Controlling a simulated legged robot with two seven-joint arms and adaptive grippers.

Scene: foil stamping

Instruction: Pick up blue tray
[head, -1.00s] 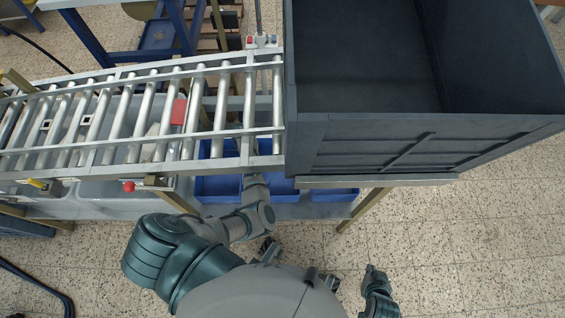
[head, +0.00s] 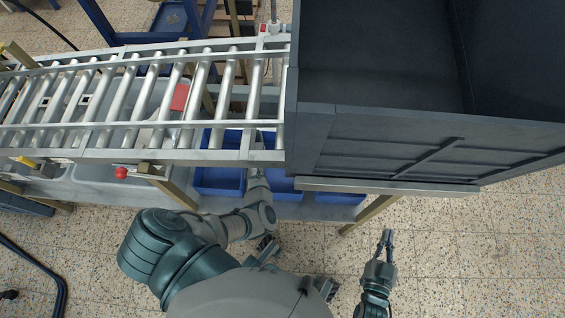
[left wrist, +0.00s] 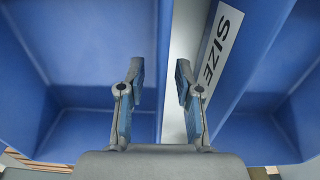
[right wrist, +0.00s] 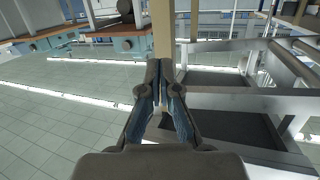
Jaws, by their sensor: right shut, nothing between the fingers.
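Blue trays sit on a grey shelf below the roller conveyor: a left one (head: 218,181), a middle one (head: 284,184) and one partly hidden at right (head: 340,198). My left arm reaches under the conveyor's front edge, hiding its gripper in the head view. In the left wrist view, the left gripper (left wrist: 160,80) is open over the blue trays, its fingers apart on either side of a blue tray wall (left wrist: 164,50). I cannot tell whether they touch it. A "SIZE" label (left wrist: 215,45) is on the right. My right gripper (head: 386,238) is shut and empty over the floor.
The roller conveyor (head: 130,155) runs above the trays. A large dark box (head: 390,140) stands at right and overhangs the shelf. A tan leg (head: 370,213) stands under the box. The speckled floor (head: 470,250) around my right gripper is clear.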

